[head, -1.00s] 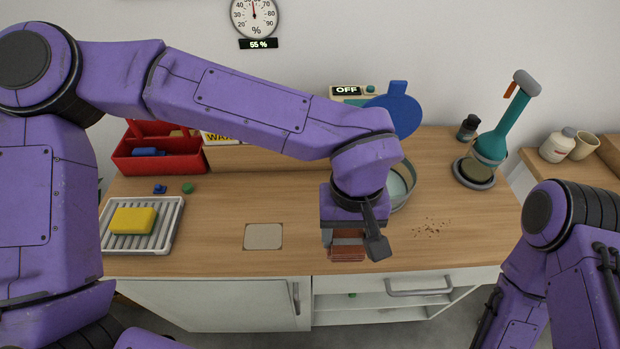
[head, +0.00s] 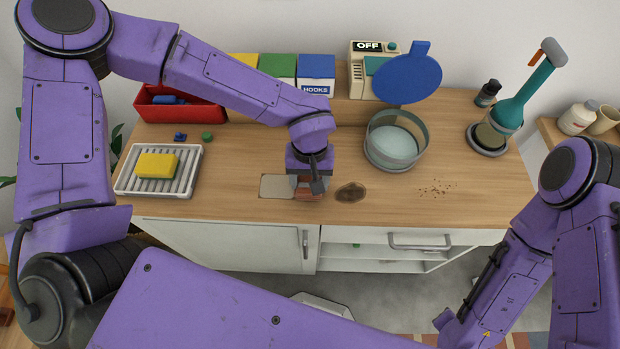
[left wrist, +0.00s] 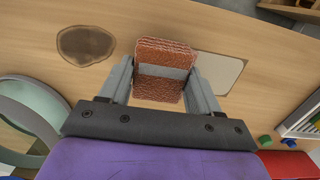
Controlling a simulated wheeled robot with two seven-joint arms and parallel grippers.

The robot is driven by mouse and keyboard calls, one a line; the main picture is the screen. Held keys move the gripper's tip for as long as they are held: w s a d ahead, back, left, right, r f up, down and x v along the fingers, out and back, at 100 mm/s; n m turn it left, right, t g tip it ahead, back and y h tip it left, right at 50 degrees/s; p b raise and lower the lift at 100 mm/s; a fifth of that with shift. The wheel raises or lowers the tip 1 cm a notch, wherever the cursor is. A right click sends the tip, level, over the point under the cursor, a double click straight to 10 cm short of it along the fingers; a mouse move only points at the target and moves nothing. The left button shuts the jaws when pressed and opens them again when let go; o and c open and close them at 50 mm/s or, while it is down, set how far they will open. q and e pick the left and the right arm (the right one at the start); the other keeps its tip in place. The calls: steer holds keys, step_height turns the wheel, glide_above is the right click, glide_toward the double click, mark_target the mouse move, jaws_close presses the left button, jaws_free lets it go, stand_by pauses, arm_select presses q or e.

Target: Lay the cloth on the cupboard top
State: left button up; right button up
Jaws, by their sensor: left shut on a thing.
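The cloth is a folded, ribbed reddish-brown pad with a pale band (left wrist: 163,51), seen between the fingers in the left wrist view. In the head view its lower part (head: 308,195) shows under my left gripper (head: 308,184). My left gripper is shut on it, low over the front middle of the wooden cupboard top (head: 235,215). I cannot tell whether the cloth touches the wood. A pale square patch (head: 275,187) lies beside it on the left, partly hidden. A dark brown stain (head: 350,192) lies to its right. My right arm shows at the right, its gripper out of view.
A yellow sponge (head: 156,165) lies on a ribbed white tray (head: 126,184) at left. A red toolbox (head: 178,112) and several boxes stand behind. A round container (head: 368,150) with a raised blue lid (head: 407,80) stands right of centre. Crumbs (head: 436,188) lie front right.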

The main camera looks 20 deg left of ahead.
mark_target(310, 179)
arm_select(q)
steer(key=shift+f, duration=0.7)
steer(key=shift+f, duration=0.1)
steer(key=o, duration=1.1)
steer(key=r, duration=1.2)
steer(key=shift+w+r, duration=0.2)
steer(key=shift+w, duration=0.1)
